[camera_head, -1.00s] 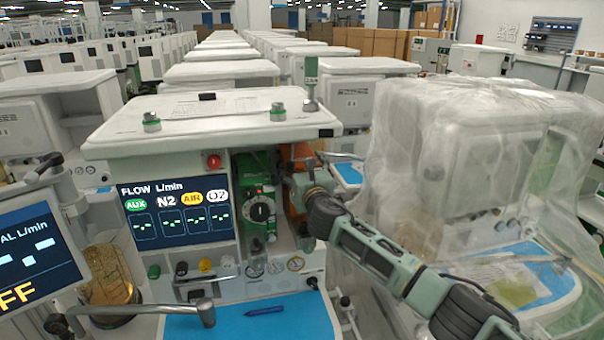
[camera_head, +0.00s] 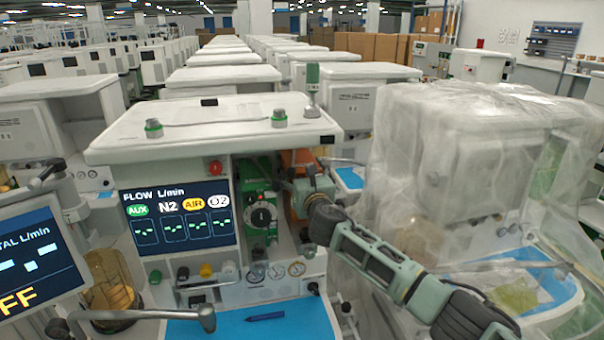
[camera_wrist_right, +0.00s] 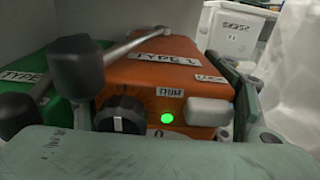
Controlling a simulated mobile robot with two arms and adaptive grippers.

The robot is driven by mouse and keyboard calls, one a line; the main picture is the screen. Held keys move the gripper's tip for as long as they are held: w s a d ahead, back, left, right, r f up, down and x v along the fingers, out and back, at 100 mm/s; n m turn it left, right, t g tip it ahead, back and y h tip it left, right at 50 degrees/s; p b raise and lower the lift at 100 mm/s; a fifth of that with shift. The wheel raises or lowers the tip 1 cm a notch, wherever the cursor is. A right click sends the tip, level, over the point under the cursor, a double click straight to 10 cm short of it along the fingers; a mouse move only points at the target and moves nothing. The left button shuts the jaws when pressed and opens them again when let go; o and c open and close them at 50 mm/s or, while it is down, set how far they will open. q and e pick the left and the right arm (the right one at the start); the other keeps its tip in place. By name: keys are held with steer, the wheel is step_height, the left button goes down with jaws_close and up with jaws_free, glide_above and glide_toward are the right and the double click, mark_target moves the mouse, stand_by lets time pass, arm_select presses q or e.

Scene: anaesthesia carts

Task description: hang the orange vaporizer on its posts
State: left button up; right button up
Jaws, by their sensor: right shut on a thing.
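The orange vaporizer (camera_head: 298,163) is in the cart's bay, right of the green vaporizer (camera_head: 259,208). My right gripper (camera_head: 300,187) is in front of it and hides much of it. In the right wrist view the orange vaporizer (camera_wrist_right: 160,76) shows its top label, a black dial and a lit green light. My right gripper is shut on it, with one finger (camera_wrist_right: 243,100) along its right side. The green vaporizer (camera_wrist_right: 60,112) stands close on its left. The posts are hidden behind the vaporizers. My left gripper is not in view.
The flow screen (camera_head: 179,213) is left of the bay. A blue mat (camera_head: 300,322) with a pen (camera_head: 265,316) lies on the worktop below. A plastic-covered cart (camera_head: 470,150) stands close on the right, beside my right arm.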

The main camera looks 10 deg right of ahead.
steer(key=shift+r+p, duration=0.35)
steer(key=shift+p, duration=0.1)
stand_by(1.2)
steer(key=shift+f+b, duration=0.95)
steer(key=shift+f, duration=0.3)
steer(key=o, duration=2.1)
steer(key=shift+s, duration=0.2)
steer(key=shift+o, duration=0.4)
steer(key=shift+f, duration=0.1)
steer(key=s, duration=1.2)
steer(key=shift+d, duration=0.15)
